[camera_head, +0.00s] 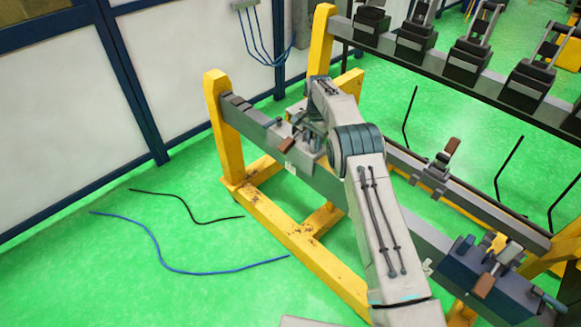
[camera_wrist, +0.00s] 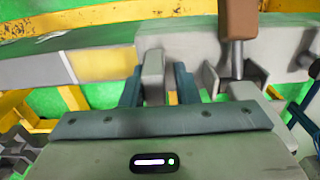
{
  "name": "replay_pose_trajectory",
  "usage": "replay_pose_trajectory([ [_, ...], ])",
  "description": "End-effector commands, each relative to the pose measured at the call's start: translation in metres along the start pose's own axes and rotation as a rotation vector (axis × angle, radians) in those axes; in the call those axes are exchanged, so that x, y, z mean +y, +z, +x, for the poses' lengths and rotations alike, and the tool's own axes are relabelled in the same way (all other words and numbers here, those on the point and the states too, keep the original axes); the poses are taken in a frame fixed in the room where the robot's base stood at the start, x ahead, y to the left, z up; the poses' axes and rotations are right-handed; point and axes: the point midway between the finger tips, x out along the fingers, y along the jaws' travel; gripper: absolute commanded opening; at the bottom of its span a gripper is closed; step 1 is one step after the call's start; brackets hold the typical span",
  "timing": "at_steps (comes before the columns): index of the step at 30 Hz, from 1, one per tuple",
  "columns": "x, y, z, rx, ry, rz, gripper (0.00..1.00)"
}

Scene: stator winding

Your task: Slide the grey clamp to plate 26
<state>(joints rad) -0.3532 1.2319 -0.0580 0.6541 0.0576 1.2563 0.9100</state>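The grey clamp (camera_head: 300,155) with a brown handle (camera_head: 287,145) sits on the near grey beam, toward its left end. My gripper (camera_head: 312,133) is down at this clamp, and my arm hides part of it. In the wrist view a grey upright block (camera_wrist: 152,72) stands between the two dark fingers of my gripper (camera_wrist: 158,88). A gap shows between the block and the right finger, so the fingers are open around it. The brown handle (camera_wrist: 238,20) rises to the right of the fingers. No plate number is readable; a small white tag (camera_head: 290,168) hangs below the clamp.
The grey beam (camera_head: 335,185) runs on yellow supports (camera_head: 222,120). A dark blue clamp (camera_head: 470,262) sits at its right end. Another clamp (camera_head: 440,165) is on a rail behind. Black and blue cables (camera_head: 160,262) lie on the green floor.

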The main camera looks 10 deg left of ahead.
Motion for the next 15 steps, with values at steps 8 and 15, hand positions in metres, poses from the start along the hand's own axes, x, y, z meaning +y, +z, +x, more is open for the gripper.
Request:
replay_pose_trajectory([
  [8, -0.0042, 0.0002, 0.0001, 0.000, 0.000, 0.000, 0.25],
  [15, -0.0090, 0.0004, -0.0001, 0.000, -0.001, 0.000, 0.25],
])
